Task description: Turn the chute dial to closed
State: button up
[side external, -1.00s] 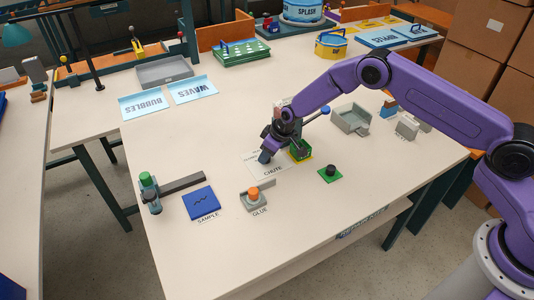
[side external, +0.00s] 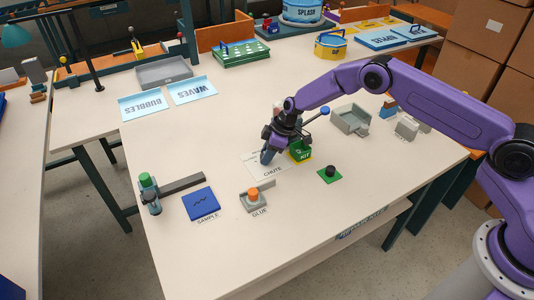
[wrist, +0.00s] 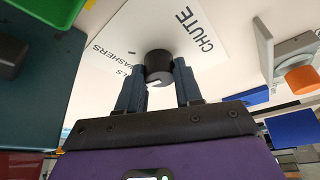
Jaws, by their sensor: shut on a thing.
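The chute dial (wrist: 158,58) is a small black round knob with a white mark, set on a white plate (wrist: 125,30) lettered CHUTE and WASHERS. Other lettering on the plate is partly hidden. The plate also shows in the side view (side external: 283,169), where my gripper hides the dial. My gripper (wrist: 160,72) is shut on the dial, one dark finger on each side of it. In the side view my gripper (side external: 266,157) points down over the plate. The white mark points toward my gripper's palm in the wrist view.
A green and yellow KIT box (side external: 301,152) stands close beside my gripper. A black knob on a green base (side external: 330,171), the orange-topped GLUE button (side external: 253,194) and blue SAMPLE pad (side external: 201,203) are nearby.

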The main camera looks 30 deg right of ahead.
dwell(0.3)
jog(key=o, duration=1)
jog(key=shift+o, duration=0.2)
jog(key=shift+r, duration=0.15)
jog(key=v, duration=1.7)
jog(key=shift+w+r, duration=0.1)
